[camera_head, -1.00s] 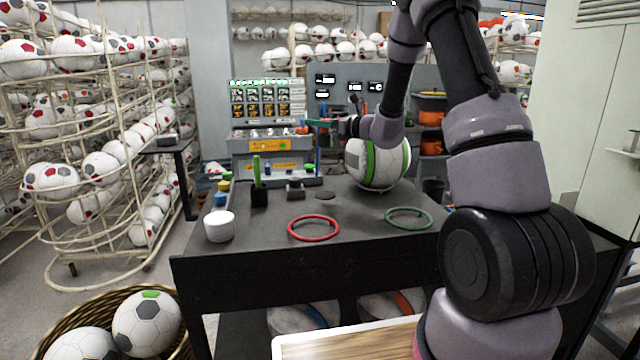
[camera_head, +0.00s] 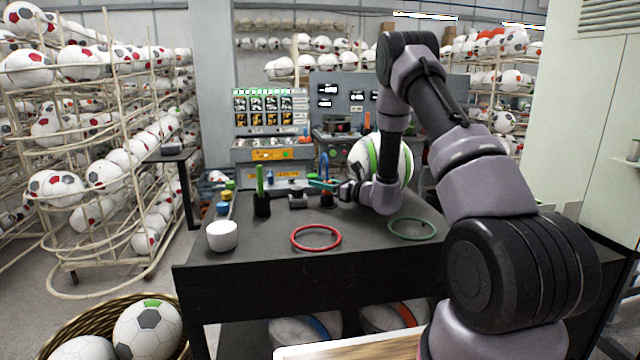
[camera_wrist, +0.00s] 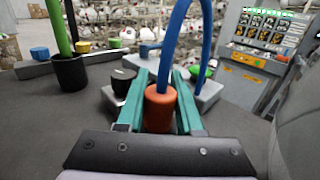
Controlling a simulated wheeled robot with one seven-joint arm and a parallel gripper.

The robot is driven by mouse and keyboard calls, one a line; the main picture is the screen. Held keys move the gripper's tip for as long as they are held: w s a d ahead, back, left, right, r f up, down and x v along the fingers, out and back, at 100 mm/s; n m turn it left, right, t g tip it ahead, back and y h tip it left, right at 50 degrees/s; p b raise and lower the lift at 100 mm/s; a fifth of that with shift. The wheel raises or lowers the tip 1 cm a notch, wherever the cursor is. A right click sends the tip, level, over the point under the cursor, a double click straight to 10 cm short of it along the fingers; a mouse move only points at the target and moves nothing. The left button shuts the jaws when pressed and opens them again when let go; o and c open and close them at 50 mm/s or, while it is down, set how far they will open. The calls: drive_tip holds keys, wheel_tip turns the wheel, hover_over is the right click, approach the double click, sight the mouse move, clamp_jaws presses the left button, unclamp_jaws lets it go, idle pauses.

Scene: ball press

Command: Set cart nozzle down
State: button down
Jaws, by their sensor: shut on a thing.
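The cart nozzle is an orange cylinder (camera_wrist: 160,106) with a blue hose (camera_wrist: 177,35) arching up from it in the wrist view. My gripper (camera_wrist: 160,88) has its teal fingers closed around the orange body. In the head view my gripper (camera_head: 324,184) is low over the black cart top (camera_head: 262,256), with the blue hose (camera_head: 324,164) upright at its fingers. A dark round piece (camera_head: 327,201) shows just below the fingers. I cannot tell whether the nozzle's lower end touches it, as the wrist view hides that end.
A green upright piece (camera_head: 260,180) stands in a black holder (camera_head: 262,206) to the left. A white cup (camera_head: 222,236), red ring (camera_head: 316,238) and green ring (camera_head: 412,229) lie nearer. A green-striped ball (camera_head: 362,160) sits behind my wrist.

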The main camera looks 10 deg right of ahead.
drive_tip(key=c, duration=0.6)
unclamp_jaws()
drive_tip(key=shift+f, duration=0.1)
drive_tip(key=shift+o, duration=0.2)
